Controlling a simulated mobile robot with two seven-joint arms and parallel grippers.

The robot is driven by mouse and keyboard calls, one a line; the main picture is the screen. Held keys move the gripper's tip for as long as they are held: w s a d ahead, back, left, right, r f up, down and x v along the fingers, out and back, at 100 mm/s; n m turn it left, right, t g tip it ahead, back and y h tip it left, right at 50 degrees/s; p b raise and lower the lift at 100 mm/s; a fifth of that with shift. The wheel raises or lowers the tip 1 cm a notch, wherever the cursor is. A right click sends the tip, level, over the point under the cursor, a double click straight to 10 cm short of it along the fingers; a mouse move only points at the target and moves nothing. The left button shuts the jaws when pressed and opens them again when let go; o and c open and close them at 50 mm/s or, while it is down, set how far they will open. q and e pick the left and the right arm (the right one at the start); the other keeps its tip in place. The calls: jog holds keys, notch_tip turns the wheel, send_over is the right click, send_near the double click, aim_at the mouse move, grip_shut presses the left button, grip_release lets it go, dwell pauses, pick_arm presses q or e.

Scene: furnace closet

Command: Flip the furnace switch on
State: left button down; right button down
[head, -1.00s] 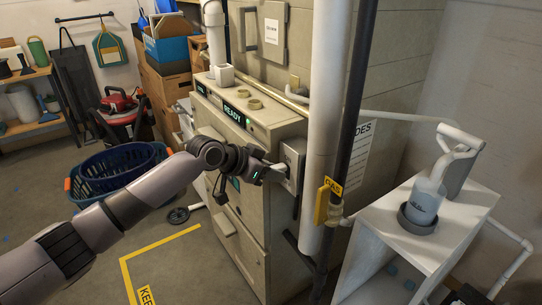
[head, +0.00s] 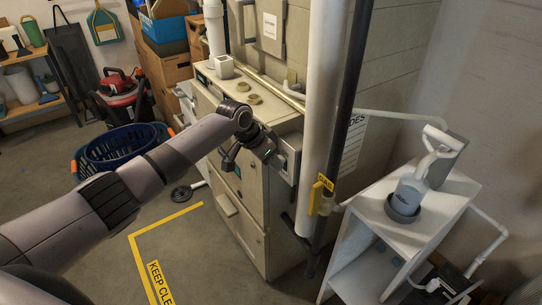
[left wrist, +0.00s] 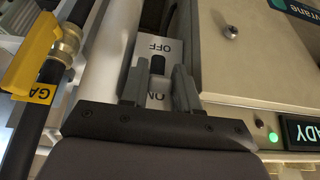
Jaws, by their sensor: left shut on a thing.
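The furnace (head: 262,190) is a tall beige cabinet in the middle of the head view. Its switch box (head: 292,158) is on the right side, mostly behind my left gripper (head: 274,152). In the left wrist view, the switch plate (left wrist: 172,47) is marked OFF at the top of the picture and ON below. A dark switch lever (left wrist: 157,65) shows near the OFF end. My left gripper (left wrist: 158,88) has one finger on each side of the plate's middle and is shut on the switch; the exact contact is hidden. My right gripper is not in view.
A white pipe (head: 321,110) and a black gas pipe with a yellow valve handle (head: 318,195) stand close right of the switch. A white shelf (head: 440,210) is at right. A lit green lamp (left wrist: 273,137) is beside the READY label. Blue baskets (head: 120,150) stand at left.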

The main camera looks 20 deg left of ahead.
pick_arm(q)
jog(key=shift+f, duration=0.1)
dwell(0.3)
jog(key=c, duration=0.9)
grip_release()
jog(key=shift+v, duration=3.6)
jog(key=shift+d, duration=0.1)
